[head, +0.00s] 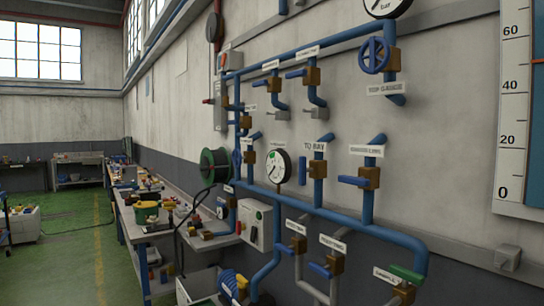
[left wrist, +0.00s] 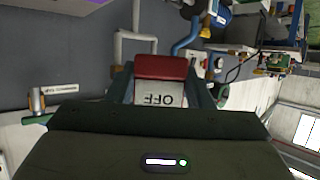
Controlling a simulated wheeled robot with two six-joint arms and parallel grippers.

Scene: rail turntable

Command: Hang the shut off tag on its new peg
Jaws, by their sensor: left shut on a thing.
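The shut off tag (left wrist: 161,68) shows in the left wrist view, with a red band and a white part reading "OFF" upside down. My left gripper (left wrist: 160,84) is shut on it, with one dark finger on each side; the dark gripper body hides the tag's near end. The tag looks clear of the pipes behind it. Neither gripper nor the tag shows in the head view. I cannot make out with certainty which fitting is the new peg. My right gripper is in neither view.
Blue pipes (head: 330,215) with valves and labels run along the wall. A round gauge (head: 276,166) sits mid-wall, and a green handle (head: 406,273) is at the lower right. A cluttered workbench (head: 165,228) stands at left. The green floor (head: 75,265) there has free room.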

